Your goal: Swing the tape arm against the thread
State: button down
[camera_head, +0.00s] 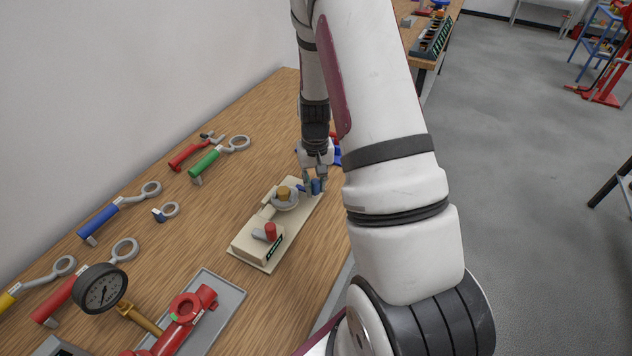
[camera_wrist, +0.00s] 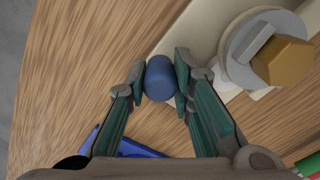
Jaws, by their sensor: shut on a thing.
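A cream fixture (camera_head: 240,242) lies on the wooden bench. A brass hex fitting (camera_head: 284,192) stands on it in a grey round disc (camera_head: 285,202); both also show at the upper right of the wrist view, the hex fitting (camera_wrist: 285,62) beside the disc (camera_wrist: 236,72). My gripper (camera_head: 315,187) is at the fixture's far right side, shut on a blue knob (camera_wrist: 160,78), which sits between both fingertips. The knob stands apart from the brass fitting. The arm under the knob is mostly hidden, so its contact with any thread cannot be told.
A red knob (camera_head: 270,230) stands on the fixture's near end. Ring-ended wrenches with blue (camera_head: 98,222), green (camera_head: 206,163) and red handles lie left. A gauge (camera_head: 100,289) and red valve (camera_head: 186,308) are in front. A blue object (camera_wrist: 138,148) lies near my gripper.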

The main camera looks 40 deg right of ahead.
jog(key=shift+a+m, duration=0.1)
jog(key=shift+m, duration=0.2)
jog(key=c, duration=1.4)
grip_release()
notch_tip(320, 180, up, 12)
